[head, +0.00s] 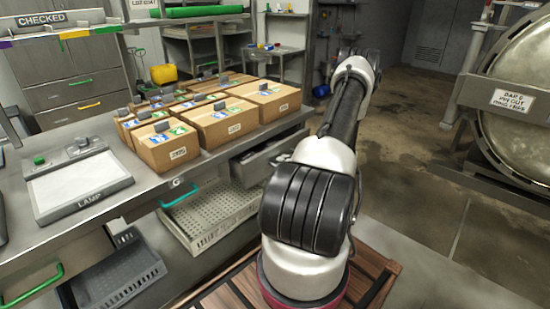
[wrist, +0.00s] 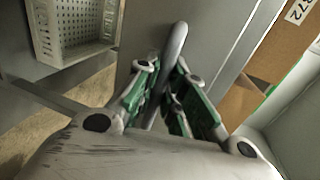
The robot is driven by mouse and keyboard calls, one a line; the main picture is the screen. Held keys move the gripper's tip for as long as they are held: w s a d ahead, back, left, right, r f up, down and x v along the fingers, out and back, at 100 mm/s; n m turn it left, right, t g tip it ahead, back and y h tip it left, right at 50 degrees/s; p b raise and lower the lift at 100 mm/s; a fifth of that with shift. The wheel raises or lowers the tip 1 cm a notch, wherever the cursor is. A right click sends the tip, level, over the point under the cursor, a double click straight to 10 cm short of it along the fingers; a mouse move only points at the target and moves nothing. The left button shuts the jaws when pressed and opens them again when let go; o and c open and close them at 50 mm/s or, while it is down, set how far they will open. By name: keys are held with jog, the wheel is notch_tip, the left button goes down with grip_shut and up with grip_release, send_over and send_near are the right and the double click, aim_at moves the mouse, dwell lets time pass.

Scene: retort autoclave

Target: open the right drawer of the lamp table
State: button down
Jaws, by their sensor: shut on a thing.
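The lamp table (head: 75,220) is the grey metal bench at the left, with a light box marked LAMP (head: 80,185) on top. Under its right end, a grey drawer (head: 265,158) appears to stand partly out, its near part hidden by my arm. In the wrist view my gripper (wrist: 172,100) has its green-padded fingers closed on a slim grey bar handle (wrist: 177,45), in front of a grey metal panel (wrist: 205,45). I cannot tell how far out that panel stands. My gripper is hidden in the head view.
Brown cartons (head: 225,122) stand on the bench top. A pale perforated basket (head: 210,215) sits below it, also seen in the wrist view (wrist: 75,30). A teal handle (head: 180,194) and green handle (head: 35,287) show along the bench. A round autoclave door (head: 525,75) is at right.

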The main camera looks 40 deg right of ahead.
jog(key=f+v, duration=0.2)
jog(key=v, duration=0.8)
jog(key=s+f+v, duration=0.1)
jog(key=f+v, duration=0.1)
jog(key=v, duration=0.9)
jog(key=shift+d+f, duration=0.15)
jog(key=shift+d, duration=0.05)
jog(key=shift+w, duration=0.1)
jog(key=c, duration=1.5)
grip_release()
jog(key=v, duration=1.2)
